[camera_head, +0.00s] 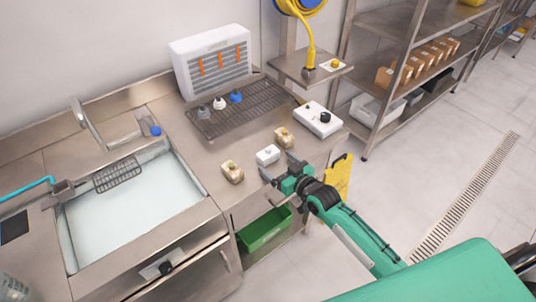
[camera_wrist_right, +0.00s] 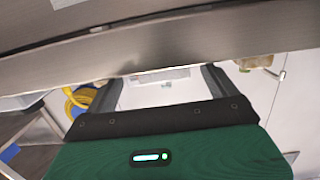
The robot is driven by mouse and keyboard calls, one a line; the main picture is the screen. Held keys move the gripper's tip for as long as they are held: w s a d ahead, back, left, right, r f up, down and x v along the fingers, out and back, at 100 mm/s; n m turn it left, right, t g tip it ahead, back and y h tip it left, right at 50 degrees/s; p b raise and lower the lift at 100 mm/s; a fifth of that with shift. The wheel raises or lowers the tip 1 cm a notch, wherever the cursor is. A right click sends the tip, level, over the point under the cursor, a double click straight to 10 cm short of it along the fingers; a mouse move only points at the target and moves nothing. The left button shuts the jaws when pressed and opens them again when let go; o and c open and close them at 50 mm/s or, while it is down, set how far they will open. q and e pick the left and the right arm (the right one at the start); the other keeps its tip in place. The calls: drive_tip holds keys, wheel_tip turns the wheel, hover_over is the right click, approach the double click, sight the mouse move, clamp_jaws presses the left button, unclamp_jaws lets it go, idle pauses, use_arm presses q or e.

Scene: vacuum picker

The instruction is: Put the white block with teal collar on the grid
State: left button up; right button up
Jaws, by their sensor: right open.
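A white block (camera_head: 267,155) sits on the steel counter (camera_head: 205,160), near its front edge. Its teal collar is too small to make out. My right gripper (camera_head: 279,166) is open and empty, just in front of the block, with its fingers pointing toward it. In the wrist view the open gripper (camera_wrist_right: 166,84) has a pale shape between its fingers that I cannot identify surely. The dark wire grid (camera_head: 265,107) lies at the back of the counter. My left gripper is out of view.
Two tan blocks (camera_head: 232,172) (camera_head: 284,138) flank the white block. Small grey, white and blue pieces (camera_head: 236,97) are on the grid's left part. A white box with a black knob (camera_head: 318,120) stands at right, the sink (camera_head: 130,215) at left. The grid's right part is clear.

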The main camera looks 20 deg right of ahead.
sight(265, 153)
drive_tip(key=shift+x, duration=0.8)
drive_tip(key=shift+w+a+r+p, duration=0.1)
drive_tip(key=shift+w+a+p, duration=0.1)
drive_tip(key=shift+w+p, duration=0.2)
drive_tip(key=x, duration=0.2)
drive_tip(key=p+x, duration=0.1)
drive_tip(key=shift+w+a+r, duration=0.1)
drive_tip(key=shift+w+a, duration=0.05)
drive_tip(key=shift+w, duration=0.1)
drive_tip(key=shift+w+a, duration=0.2)
drive_tip(key=shift+w, duration=0.25)
drive_tip(key=c, duration=1.2)
